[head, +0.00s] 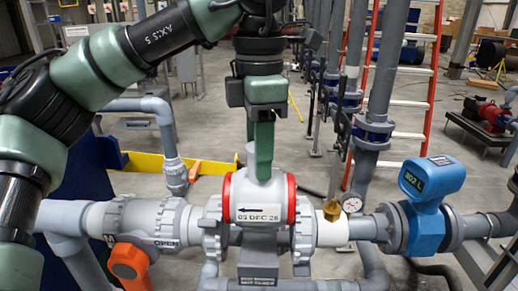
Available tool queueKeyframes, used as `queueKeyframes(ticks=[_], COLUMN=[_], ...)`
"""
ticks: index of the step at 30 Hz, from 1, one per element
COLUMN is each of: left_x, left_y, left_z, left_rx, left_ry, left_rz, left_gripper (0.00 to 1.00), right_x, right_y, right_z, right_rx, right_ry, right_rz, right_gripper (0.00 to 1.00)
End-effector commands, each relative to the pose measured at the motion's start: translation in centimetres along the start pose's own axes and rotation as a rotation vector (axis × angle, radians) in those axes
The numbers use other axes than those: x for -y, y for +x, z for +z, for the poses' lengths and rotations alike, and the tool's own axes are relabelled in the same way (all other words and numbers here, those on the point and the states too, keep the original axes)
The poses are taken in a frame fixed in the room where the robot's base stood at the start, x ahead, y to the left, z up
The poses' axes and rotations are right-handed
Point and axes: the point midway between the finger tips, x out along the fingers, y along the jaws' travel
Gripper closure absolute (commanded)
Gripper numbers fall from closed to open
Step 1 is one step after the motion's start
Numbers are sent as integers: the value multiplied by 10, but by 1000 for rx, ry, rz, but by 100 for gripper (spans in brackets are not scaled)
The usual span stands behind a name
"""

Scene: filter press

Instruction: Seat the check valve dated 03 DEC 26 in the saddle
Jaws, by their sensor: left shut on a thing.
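The check valve (258,190) is a grey body with a red ring at each end. Its front label carries an arrow pointing left and the text 03 DEC 26. My left gripper (264,165) comes down from above and is shut on the upright grey part on top of the valve. The valve lies level between two grey union nuts, the left one (212,228) and the right one (304,228). The grey saddle (258,245) is directly beneath it. I cannot tell whether the valve touches the saddle. My right gripper is out of view.
On the left, a grey ball valve (150,220) has an orange handle (130,265). A red ladder (430,95) and vertical pipes stand behind.

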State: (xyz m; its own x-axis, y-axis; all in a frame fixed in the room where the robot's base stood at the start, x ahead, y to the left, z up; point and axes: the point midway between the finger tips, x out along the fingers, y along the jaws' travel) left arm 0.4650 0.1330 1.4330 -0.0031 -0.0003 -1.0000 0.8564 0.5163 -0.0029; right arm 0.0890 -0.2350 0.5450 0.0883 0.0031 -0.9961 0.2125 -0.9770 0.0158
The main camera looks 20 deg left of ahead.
Motion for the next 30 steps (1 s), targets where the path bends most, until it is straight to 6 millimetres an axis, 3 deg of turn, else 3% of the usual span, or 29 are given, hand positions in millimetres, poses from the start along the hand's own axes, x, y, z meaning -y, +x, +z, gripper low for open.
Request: queueKeyframes(ticks=[4, 15, 29, 30], left_x=[0, 0, 0, 0], left_y=[21, 59, 66, 66], left_z=[0, 0, 0, 0], left_rx=[2, 1, 1, 1], left_ry=[1, 0, -1, -1], left_rz=[-1, 0, 0, 0], left_gripper=[100, 100, 100, 50], right_x=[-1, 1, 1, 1], right_y=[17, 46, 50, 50], right_z=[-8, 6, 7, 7], right_rx=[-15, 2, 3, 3], right_ry=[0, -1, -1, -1], right_rz=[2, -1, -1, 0], right_gripper=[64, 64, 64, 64])
